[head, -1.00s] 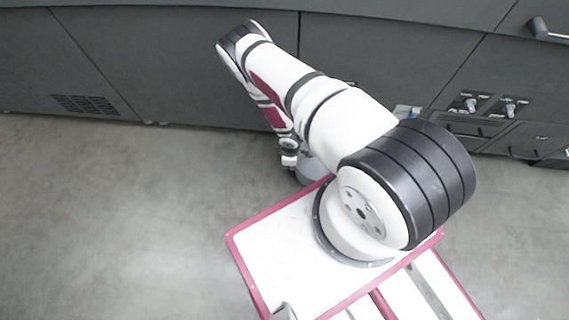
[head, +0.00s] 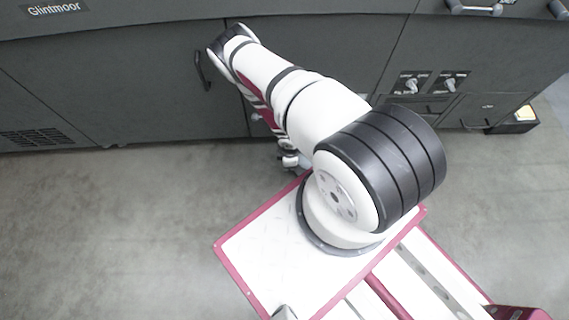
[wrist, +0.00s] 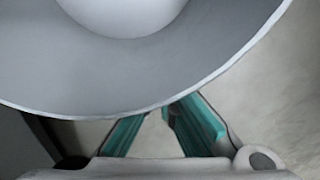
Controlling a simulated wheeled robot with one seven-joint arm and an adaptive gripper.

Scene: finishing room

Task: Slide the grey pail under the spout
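The grey pail (wrist: 85,75) fills the upper part of the wrist view. I see into it from above, with its curved rim nearest my gripper and a paler round bottom. My gripper (wrist: 162,112) has two teal-padded fingers that converge toward the pail. Floor shows between them, but their tips meet or pass under the rim line, so I cannot tell their gap or whether they touch the pail. In the head view my arm reaches toward the cabinet, and my gripper (head: 287,161) is low beside its base, mostly hidden. I cannot make out the pail or the spout there.
A long dark cabinet (head: 130,80) runs across the back, with a handle (head: 202,70), a vent (head: 38,138) and a knob panel (head: 432,84). A dark box (head: 515,120) stands on the floor at far right. The concrete floor (head: 120,220) at left is clear.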

